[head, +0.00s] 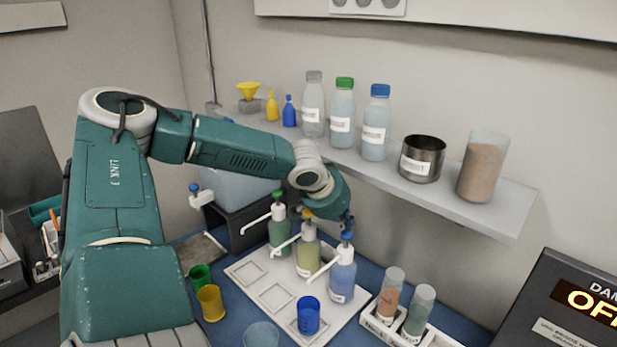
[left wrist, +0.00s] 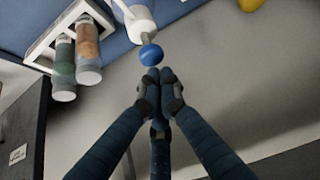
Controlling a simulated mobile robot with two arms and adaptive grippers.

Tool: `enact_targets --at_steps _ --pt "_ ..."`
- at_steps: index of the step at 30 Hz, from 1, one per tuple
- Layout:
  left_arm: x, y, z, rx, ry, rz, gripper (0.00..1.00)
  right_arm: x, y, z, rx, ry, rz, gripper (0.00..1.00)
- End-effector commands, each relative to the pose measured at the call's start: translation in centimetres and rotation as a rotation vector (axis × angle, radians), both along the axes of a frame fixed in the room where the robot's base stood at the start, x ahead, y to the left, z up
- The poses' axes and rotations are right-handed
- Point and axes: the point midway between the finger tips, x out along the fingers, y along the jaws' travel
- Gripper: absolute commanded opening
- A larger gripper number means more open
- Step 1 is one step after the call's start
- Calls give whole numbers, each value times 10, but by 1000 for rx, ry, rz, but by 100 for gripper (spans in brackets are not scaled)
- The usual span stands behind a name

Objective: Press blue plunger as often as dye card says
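The blue pump bottle (head: 342,280) stands upright at the right end of a row of three, with its white spout pointing left. Its blue plunger knob (head: 347,236) is up; it also shows in the left wrist view (left wrist: 151,54). My left gripper (head: 346,218) is just above that knob. In the left wrist view its fingertips (left wrist: 160,74) are together and empty, close to the knob; I cannot tell whether they touch. A blue cup (head: 308,316) stands on the white tray below the spout. A wall card (head: 368,6) with grey dots is cut off at the top. My right gripper is out of view.
Green (head: 280,236) and yellow (head: 308,255) pump bottles stand left of the blue one. A shelf (head: 490,205) with bottles and jars hangs behind. A rack (head: 376,331) with two vials is at right. Green (head: 200,277) and yellow (head: 211,303) cups stand left.

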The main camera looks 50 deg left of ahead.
Motion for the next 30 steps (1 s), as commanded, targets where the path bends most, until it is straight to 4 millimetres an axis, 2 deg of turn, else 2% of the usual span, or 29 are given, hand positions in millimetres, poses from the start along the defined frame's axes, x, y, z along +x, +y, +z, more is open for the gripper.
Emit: enact_targets --at_steps 14,30 --pt "1 0 4 0 -2 0 0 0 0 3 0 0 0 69" --pt "1 0 52 0 -2 0 0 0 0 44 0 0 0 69"
